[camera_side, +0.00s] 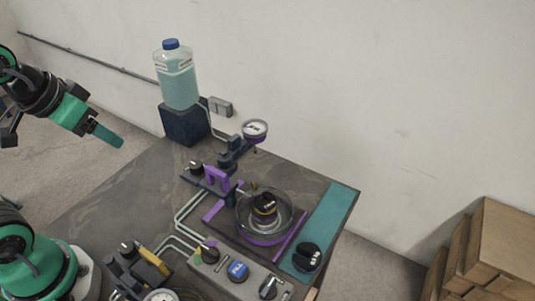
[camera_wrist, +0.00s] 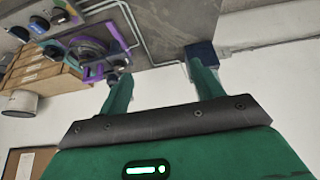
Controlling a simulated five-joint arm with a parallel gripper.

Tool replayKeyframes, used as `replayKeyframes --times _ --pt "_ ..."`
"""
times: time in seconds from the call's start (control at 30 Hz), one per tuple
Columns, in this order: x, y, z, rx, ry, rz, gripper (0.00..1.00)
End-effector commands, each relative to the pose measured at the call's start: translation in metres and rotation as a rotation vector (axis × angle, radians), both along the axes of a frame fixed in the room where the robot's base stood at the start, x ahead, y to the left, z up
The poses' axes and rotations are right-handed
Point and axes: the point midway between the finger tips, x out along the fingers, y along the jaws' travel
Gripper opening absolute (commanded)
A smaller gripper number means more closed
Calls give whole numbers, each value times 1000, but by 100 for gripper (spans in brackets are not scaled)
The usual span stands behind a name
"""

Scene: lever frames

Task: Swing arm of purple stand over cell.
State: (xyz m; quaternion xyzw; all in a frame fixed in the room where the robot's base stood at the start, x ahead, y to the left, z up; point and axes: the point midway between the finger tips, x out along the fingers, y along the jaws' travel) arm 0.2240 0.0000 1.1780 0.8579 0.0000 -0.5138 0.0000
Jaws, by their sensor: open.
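A purple upright bracket (camera_side: 217,177), which looks like the purple stand, rises from a dark base on the bench. A black knob (camera_side: 196,167) sits just left of it; I cannot tell which part is its swing arm. A round clear dish with a purple ring (camera_side: 263,238), likely the cell, lies to its lower right. In the wrist view the purple-framed dish (camera_wrist: 90,50) is at upper left. My gripper (camera_side: 119,142) is open and empty, up left, apart from both; its green fingers (camera_wrist: 158,64) show in the wrist view.
A bottle of teal liquid (camera_side: 178,78) stands on a dark block (camera_side: 186,125) at the back. A knob panel (camera_side: 238,270), pipes (camera_side: 182,215) and a yellow-handled valve (camera_side: 154,262) crowd the front. The bench's left side is bare.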

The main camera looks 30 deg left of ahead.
Motion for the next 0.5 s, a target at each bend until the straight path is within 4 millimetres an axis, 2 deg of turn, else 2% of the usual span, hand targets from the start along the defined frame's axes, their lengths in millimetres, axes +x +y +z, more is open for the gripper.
replayKeyframes --times 0.07,0.2,0.37,0.5 --pt "0 0 0 0 0 0 64" --pt "1 0 1 -1 2 0 36" --pt "8 -4 6 -6 22 -6 35" --pt "22 -11 14 -13 57 -17 35"
